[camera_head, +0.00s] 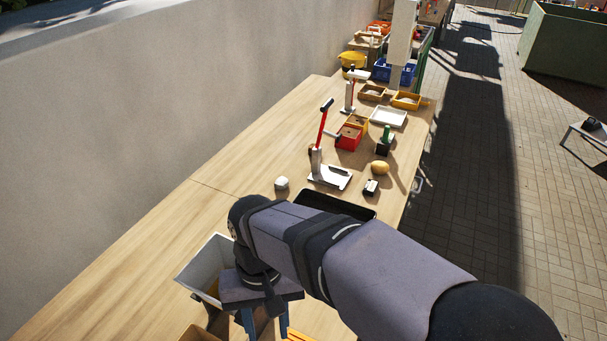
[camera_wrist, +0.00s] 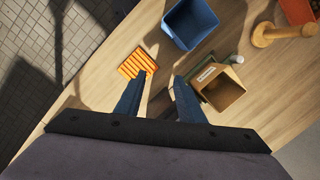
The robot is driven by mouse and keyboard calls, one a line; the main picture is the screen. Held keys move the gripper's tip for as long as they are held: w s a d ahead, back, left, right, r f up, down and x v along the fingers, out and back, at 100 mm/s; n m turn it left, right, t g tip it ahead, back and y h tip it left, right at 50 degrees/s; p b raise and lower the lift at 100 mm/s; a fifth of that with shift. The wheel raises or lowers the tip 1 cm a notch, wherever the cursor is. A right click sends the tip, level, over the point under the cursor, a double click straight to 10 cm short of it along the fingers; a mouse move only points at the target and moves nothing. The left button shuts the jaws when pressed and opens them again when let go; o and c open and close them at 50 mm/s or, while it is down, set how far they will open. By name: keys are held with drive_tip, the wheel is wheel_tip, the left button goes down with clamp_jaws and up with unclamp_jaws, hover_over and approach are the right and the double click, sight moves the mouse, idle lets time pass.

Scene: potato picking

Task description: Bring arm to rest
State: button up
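My gripper (camera_wrist: 159,78) is open, its two blue fingers pointing down and apart with nothing visible between them. It also shows in the head view (camera_head: 264,322), at the near part of the wooden table (camera_head: 130,270). My arm reaches across from the lower right. A yellow, potato-like object (camera_head: 380,167) lies farther along the table, well away from my gripper. A black tray (camera_head: 335,205) is partly hidden behind my arm.
Near my gripper are an orange slatted piece (camera_wrist: 138,62), a blue bin (camera_wrist: 190,25) and an open brown box (camera_wrist: 222,90). A white box (camera_head: 203,262) stands beside my wrist. A red-handled device (camera_head: 322,135) stands farther back. The table's left side is clear.

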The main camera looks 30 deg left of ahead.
drive_tip(key=w+d+f+m+b, duration=0.1)
drive_tip(key=w+d+f+m, duration=0.1)
drive_tip(key=w+d, duration=0.45)
drive_tip(key=w+d+f+m, duration=0.2)
drive_tip(key=w+d, duration=0.2)
drive_tip(key=d, duration=0.5)
drive_tip(key=s+d+f+m+t+b, duration=0.1)
drive_tip(key=d+f+m, duration=0.1)
drive_tip(key=d, duration=0.8)
drive_tip(key=s+d+f+m+t+b, duration=0.1)
drive_tip(key=s+d+f+m, duration=0.15)
drive_tip(key=d, duration=0.75)
wheel_tip(320, 180, down, 12)
drive_tip(key=b, duration=1.1)
drive_tip(key=shift+w+a+n+y, duration=0.3)
drive_tip(key=shift+w+n+y, duration=0.1)
drive_tip(key=shift+w+n, duration=0.05)
